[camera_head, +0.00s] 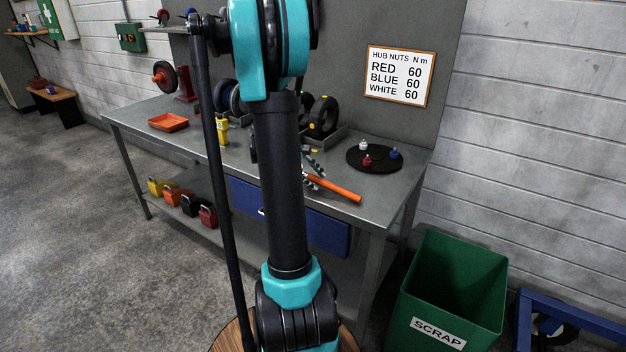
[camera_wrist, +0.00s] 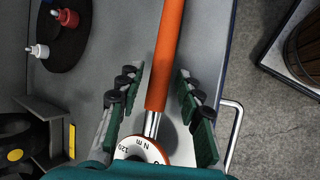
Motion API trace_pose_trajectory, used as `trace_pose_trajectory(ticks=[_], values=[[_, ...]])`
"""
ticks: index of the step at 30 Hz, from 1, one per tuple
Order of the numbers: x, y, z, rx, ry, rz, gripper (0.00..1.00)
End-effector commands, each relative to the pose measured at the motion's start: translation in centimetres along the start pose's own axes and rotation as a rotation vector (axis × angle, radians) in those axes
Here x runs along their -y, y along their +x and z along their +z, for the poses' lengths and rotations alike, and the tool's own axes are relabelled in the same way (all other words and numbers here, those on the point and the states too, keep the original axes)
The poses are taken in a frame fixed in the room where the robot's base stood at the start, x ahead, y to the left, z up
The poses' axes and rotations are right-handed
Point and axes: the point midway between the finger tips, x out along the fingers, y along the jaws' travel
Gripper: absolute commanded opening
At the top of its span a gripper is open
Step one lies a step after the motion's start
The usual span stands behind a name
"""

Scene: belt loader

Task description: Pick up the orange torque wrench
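The orange torque wrench (camera_head: 336,190) lies on the grey workbench (camera_head: 330,219) near its front edge, in the head view. In the wrist view its orange handle (camera_wrist: 170,50) runs up the middle, and its metal neck and round dial head (camera_wrist: 140,150) with "N m" marks show at the bottom. My gripper (camera_wrist: 160,85) is open, with one green-padded finger on each side of the wrench and gaps on both sides. In the head view my gripper (camera_head: 313,167) is partly hidden by my arm. I cannot tell how high the fingers are above the bench.
A dark disc (camera_head: 359,165) with white, red and blue nuts lies behind the wrench. Wheels (camera_head: 323,117) stand farther back. A yellow tool (camera_head: 223,131) and an orange tray (camera_head: 168,122) are left on the bench. A green scrap bin (camera_head: 450,285) stands on the floor right.

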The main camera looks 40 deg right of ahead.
Motion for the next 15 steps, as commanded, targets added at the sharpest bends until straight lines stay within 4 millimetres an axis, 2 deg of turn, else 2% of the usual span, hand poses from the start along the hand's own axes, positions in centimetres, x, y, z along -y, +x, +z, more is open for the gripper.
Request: trace_pose_trajectory(ticks=[6, 15], values=[[0.02, 0.10, -0.01, 0.000, 0.000, 0.000, 0.36], [0.02, 0.07, 0.00, 0.000, 0.000, 0.000, 0.00]])
